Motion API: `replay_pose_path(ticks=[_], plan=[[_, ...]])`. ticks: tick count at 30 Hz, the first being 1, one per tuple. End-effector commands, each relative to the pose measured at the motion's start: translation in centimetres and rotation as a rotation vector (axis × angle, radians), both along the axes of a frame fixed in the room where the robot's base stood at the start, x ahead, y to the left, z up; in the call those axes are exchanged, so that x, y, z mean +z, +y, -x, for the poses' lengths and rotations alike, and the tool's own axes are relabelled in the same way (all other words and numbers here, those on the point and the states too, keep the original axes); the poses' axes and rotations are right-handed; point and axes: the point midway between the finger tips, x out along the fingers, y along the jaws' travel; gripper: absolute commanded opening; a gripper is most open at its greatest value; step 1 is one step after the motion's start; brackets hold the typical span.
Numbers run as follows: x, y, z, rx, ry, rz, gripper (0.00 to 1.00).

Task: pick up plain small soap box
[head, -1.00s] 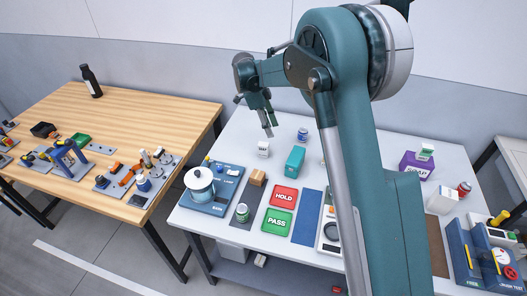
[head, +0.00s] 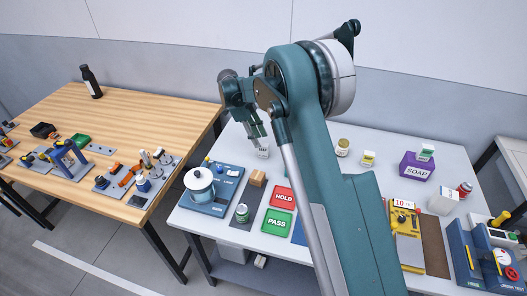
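A small white box (head: 263,153) with short dark lettering, too small to read surely, stands upright on the white table near its back left. My gripper (head: 257,139) points down just above and behind or beside this box and overlaps its top edge in the picture. I cannot tell whether they touch, or whether the fingers are open or shut. A purple bin (head: 416,167) marked SOAP stands at the back right, with a small white and green box (head: 426,152) showing at its top.
Red HOLD (head: 284,197) and green PASS (head: 278,223) trays lie in front. My arm hides the table's middle.

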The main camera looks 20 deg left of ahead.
Motion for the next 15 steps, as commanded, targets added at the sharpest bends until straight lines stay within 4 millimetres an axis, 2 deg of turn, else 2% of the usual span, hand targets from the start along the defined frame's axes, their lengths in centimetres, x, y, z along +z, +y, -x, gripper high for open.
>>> replay_pose_path(ticks=[7, 15], plan=[[-1.7, -0.7, -0.1, 0.0, 0.0, 0.0, 0.37], [-1.9, -0.8, -0.1, 0.0, 0.0, 0.0, 0.37]])
